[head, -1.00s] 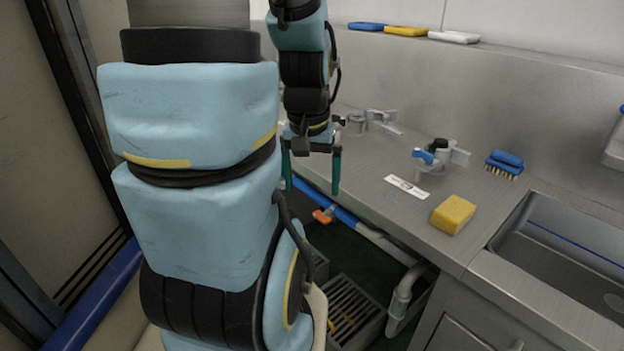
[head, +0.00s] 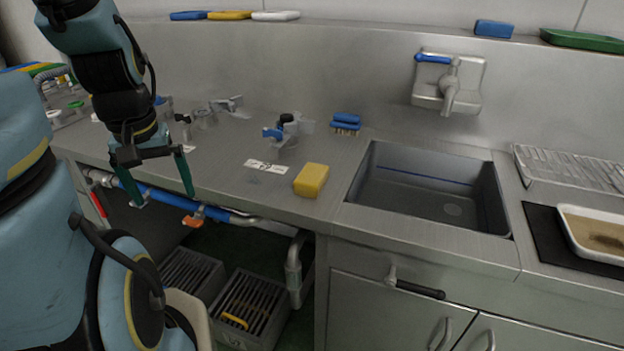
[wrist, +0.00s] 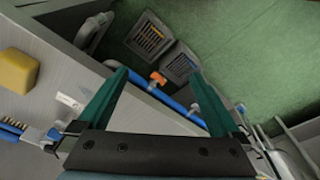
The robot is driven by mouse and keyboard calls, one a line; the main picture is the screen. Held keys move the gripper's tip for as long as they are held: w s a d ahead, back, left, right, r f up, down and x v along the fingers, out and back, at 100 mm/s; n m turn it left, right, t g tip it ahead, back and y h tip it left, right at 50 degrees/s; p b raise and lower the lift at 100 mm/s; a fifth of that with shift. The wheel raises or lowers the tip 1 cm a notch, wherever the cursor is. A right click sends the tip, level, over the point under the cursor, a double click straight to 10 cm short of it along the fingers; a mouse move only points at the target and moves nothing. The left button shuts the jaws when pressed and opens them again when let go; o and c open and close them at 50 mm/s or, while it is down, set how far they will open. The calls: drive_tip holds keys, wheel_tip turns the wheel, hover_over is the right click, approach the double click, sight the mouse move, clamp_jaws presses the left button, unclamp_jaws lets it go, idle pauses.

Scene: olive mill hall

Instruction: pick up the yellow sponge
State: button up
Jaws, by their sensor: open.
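The yellow sponge (head: 311,180) is a block lying on the steel counter (head: 240,150), near its front edge and just left of the sink. In the wrist view the sponge (wrist: 17,71) shows at the far left edge. My gripper (head: 163,200) is open and empty, with two green fingers pointing down. It is to the left of the sponge and apart from it, by the counter's front edge. In the wrist view the open fingers (wrist: 160,95) have the counter edge, a blue pipe and the green floor beyond them.
A white label (head: 266,166), a blue-handled valve (head: 285,132) and a blue brush (head: 346,122) are near the sponge. The sink (head: 430,190) is to its right. A blue pipe (head: 160,193) runs below the counter edge, above slotted crates (head: 250,300). The counter's front left is mostly clear.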

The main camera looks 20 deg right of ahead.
drive_tip(key=m+g+b, duration=0.2)
drive_tip(key=m, duration=0.5)
approach(312, 172)
drive_tip(key=f+p, duration=0.1)
drive_tip(key=f, duration=0.5)
drive_tip(key=f+p, duration=0.1)
drive_tip(key=f, duration=0.2)
drive_tip(key=shift+s+d+f+p, duration=0.1)
drive_tip(key=shift+s+f+p, duration=0.15)
drive_tip(key=shift+f+p, duration=0.1)
